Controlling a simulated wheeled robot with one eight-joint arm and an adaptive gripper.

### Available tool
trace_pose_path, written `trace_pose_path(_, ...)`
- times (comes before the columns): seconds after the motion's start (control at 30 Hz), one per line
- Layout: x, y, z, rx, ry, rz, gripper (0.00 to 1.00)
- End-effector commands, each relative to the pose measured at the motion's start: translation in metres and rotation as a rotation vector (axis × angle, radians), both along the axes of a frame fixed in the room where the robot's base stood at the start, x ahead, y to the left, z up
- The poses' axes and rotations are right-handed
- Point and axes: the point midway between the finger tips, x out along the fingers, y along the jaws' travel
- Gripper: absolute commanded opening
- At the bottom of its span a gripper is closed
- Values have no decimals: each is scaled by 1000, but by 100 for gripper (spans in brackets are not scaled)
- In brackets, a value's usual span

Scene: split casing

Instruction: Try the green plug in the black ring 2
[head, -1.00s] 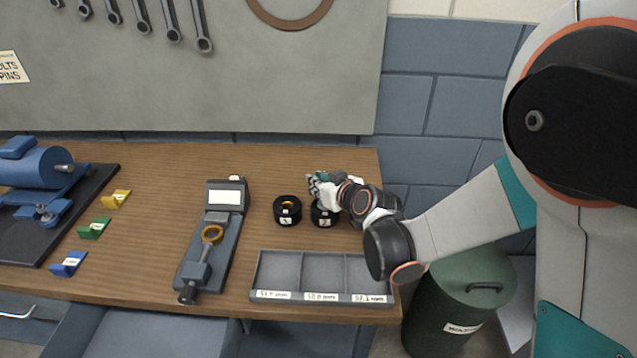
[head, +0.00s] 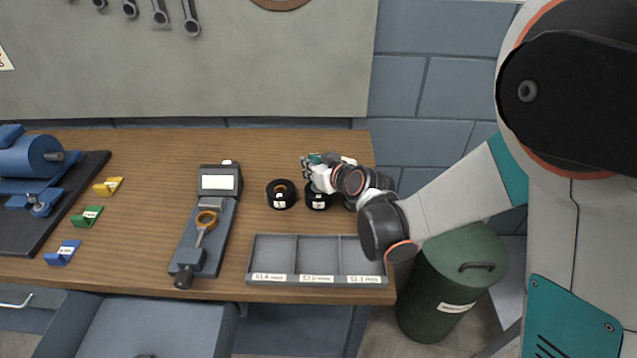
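A small green piece (head: 87,216) with a white label sits at the left of the bench, between a yellow and a blue one. I cannot tell whether it is the green plug or a holder for it. Two black rings stand side by side mid-bench, a left one (head: 281,195) and a right one (head: 327,201). Their labels are too small to read, so I cannot tell which is ring 2. My gripper (head: 308,168) is just behind and above the right ring, partly covering it. Its fingers are too small to show whether they are open or hold anything.
A grey three-compartment tray (head: 318,281) lies empty at the bench's front right. A measuring stand (head: 207,235) with an orange ring stands left of the black rings. A yellow piece (head: 108,186), a blue piece (head: 63,252) and a blue machine (head: 35,165) are at the left. An open drawer (head: 140,325) juts out below.

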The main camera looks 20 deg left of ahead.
Motion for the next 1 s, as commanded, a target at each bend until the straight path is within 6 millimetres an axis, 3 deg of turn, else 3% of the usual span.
trace_pose_path(1.0,0,0,29,0,0,0,0)
